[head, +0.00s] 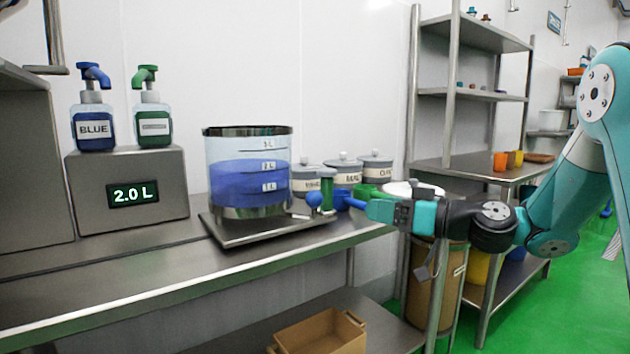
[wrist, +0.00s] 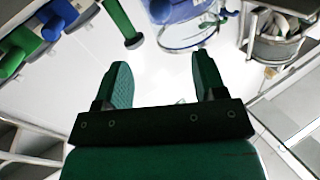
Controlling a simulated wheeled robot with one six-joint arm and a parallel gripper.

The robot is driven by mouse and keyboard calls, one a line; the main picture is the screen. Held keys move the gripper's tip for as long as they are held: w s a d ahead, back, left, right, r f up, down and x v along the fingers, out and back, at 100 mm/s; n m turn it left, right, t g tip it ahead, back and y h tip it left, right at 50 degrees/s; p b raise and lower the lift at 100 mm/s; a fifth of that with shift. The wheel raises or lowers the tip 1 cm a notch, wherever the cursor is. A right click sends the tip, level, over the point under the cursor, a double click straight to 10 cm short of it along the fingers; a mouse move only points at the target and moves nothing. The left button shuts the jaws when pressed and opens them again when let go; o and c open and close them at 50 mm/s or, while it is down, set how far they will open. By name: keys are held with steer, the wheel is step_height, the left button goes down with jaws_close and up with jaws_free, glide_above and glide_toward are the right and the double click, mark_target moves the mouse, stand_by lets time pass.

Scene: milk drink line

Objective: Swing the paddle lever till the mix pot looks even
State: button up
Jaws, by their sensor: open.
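The mix pot (head: 248,188) is a clear vessel with a dark rim on a steel base plate. Its blue content reaches about the 2 L mark, with a lighter band above a darker one, so the colour looks uneven. Beside its right side are a blue ball (head: 314,199) and a green upright handle (head: 327,188), seemingly the paddle lever. My gripper (head: 372,208) is right of them, open and apart from the handle. In the wrist view its two green fingers (wrist: 157,82) are spread with nothing between them. A green rod (wrist: 122,22) shows beyond them.
A display box (head: 130,192) reading 2.0 L carries blue (head: 93,125) and green (head: 153,122) pump bottles at left. Lidded canisters (head: 343,170) stand behind the lever. A steel shelf rack (head: 478,95) is at right. The counter front (head: 150,275) is clear.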

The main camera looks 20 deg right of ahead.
mark_target(315, 198)
steer(key=p+x, duration=0.1)
steer(key=x, duration=1.4)
steer(key=shift+s+a, duration=0.1)
steer(key=shift+c, duration=0.4)
jaws_close()
